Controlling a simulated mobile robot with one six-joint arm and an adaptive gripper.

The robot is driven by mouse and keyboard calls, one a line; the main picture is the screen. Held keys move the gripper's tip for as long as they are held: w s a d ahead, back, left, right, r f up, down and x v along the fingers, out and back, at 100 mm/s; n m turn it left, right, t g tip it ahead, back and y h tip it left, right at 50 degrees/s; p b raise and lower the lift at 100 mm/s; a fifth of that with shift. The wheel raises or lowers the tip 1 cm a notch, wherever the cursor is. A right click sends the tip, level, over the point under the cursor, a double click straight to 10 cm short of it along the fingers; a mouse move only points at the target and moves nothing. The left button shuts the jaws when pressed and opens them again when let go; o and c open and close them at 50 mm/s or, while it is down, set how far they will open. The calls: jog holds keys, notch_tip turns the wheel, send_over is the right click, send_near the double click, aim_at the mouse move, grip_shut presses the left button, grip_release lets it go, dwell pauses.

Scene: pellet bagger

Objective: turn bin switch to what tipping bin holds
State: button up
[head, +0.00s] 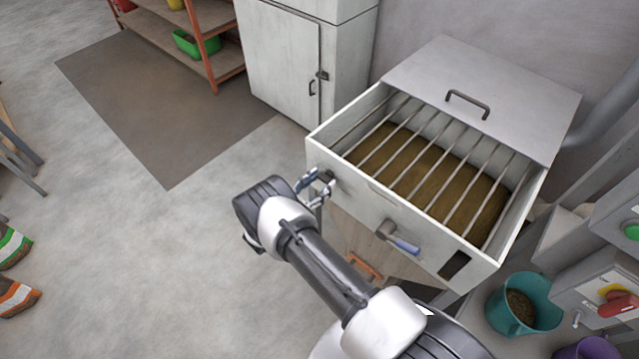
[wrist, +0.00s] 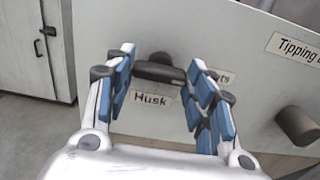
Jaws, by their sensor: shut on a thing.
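The tipping bin (head: 482,262) is a grey box under several bars with a brown mass inside; its grain is too fine to name. The bin switch (wrist: 160,71) is a dark knob on the bin's front face, lying roughly level in the wrist view. A "Husk" label (wrist: 151,99) sits below it, and another label ending in "ts" (wrist: 224,77) is partly hidden by a finger. My gripper (wrist: 162,68) is shut on the switch, its blue-padded fingers on either side. In the head view my gripper (head: 315,187) is at the bin's left front.
A lever with a blue grip (head: 404,244) sticks out of the bin's front, right of my gripper. A teal bucket (head: 522,304) with brown grains and a panel with a red switch (head: 617,306) stand at right.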

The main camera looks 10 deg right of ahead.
jog(key=shift+m, duration=0.4)
jog(key=m+b, duration=0.2)
jog(key=m, duration=0.1)
jog(key=shift+f+m+b, duration=0.15)
jog(key=shift+m+b, duration=0.15)
jog(key=m+b, duration=0.2)
jog(key=m, duration=0.2)
jog(key=shift+m, duration=0.3)
jog(key=m+b, duration=0.1)
jog(key=m, duration=0.3)
jog(key=shift+m, duration=2.4)
jog(key=o, duration=1.1)
jog(key=shift+c, duration=0.2)
